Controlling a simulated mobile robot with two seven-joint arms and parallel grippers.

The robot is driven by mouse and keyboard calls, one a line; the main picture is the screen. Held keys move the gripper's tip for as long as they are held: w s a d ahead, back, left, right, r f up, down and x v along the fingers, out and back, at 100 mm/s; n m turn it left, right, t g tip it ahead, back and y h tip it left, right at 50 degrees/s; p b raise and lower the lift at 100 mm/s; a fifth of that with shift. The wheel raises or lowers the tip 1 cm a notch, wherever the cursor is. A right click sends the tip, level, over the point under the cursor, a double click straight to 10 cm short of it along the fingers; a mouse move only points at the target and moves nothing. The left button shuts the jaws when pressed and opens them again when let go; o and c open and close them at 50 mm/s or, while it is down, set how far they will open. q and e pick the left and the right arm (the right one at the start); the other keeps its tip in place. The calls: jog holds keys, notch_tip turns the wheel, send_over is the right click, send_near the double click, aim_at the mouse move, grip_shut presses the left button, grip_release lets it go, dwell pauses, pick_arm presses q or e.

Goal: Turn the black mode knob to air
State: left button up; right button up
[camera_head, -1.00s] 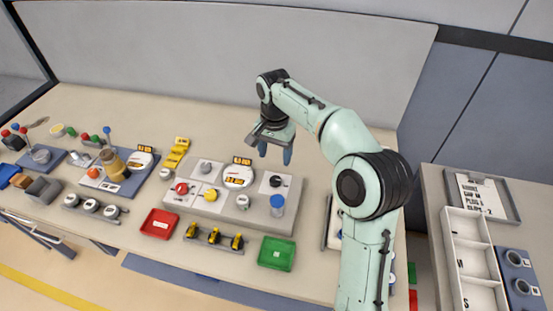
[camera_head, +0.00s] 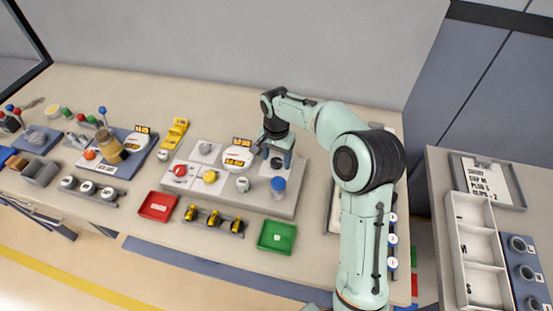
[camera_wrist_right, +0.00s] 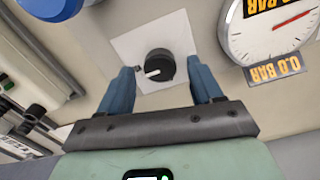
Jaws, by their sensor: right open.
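The black mode knob (camera_wrist_right: 159,66) sits on a white square plate on the grey panel (camera_head: 230,193). A white pointer mark shows on its face. My right gripper (camera_wrist_right: 163,84) is open above the knob, with one blue finger on each side of it and a gap to both. In the head view my right gripper (camera_head: 277,158) is over the panel's right part, and the knob (camera_head: 276,163) shows partly between the fingers. I cannot tell how far the fingertips are from the plate. My left gripper is in neither view.
A round gauge (camera_head: 238,160) stands left of the knob, a blue cap (camera_head: 278,184) in front of it. Red (camera_head: 180,170) and yellow (camera_head: 210,176) knobs are further left. A green tray (camera_head: 277,237) and a red tray (camera_head: 157,206) lie in front of the panel.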

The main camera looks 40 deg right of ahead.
jog(key=shift+f, duration=0.55)
jog(key=c, duration=1.1)
jog(key=shift+o, duration=0.2)
